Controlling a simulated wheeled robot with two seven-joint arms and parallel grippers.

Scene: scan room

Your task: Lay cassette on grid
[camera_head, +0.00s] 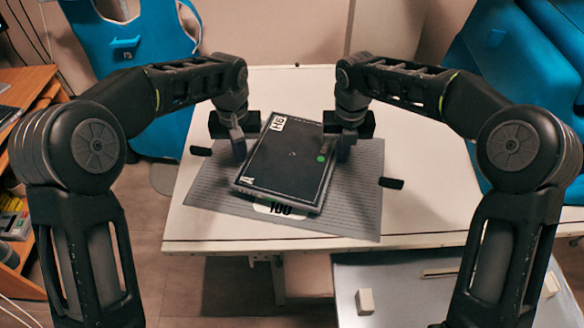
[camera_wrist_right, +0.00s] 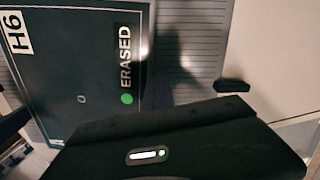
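The cassette (camera_head: 285,165) is a flat black plate with a white H6 label, a white A and a green dot. It lies over the grey ribbed grid (camera_head: 355,205), turned relative to it; I cannot tell whether it touches the grid. The right wrist view shows the cassette (camera_wrist_right: 80,70) with the word ERASED, and the grid (camera_wrist_right: 190,45) beside it. My left gripper (camera_head: 239,150) is at the cassette's left edge, my right gripper (camera_head: 340,150) at its right edge. Their fingertips are partly hidden, so their grip is unclear.
The grid lies on a white table (camera_head: 420,215), with a 100 label showing below the cassette. Small black blocks sit at the grid's left (camera_head: 201,151) and right (camera_head: 391,183). A lower surface (camera_head: 400,275) with small pale blocks stands in front. The table's right side is clear.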

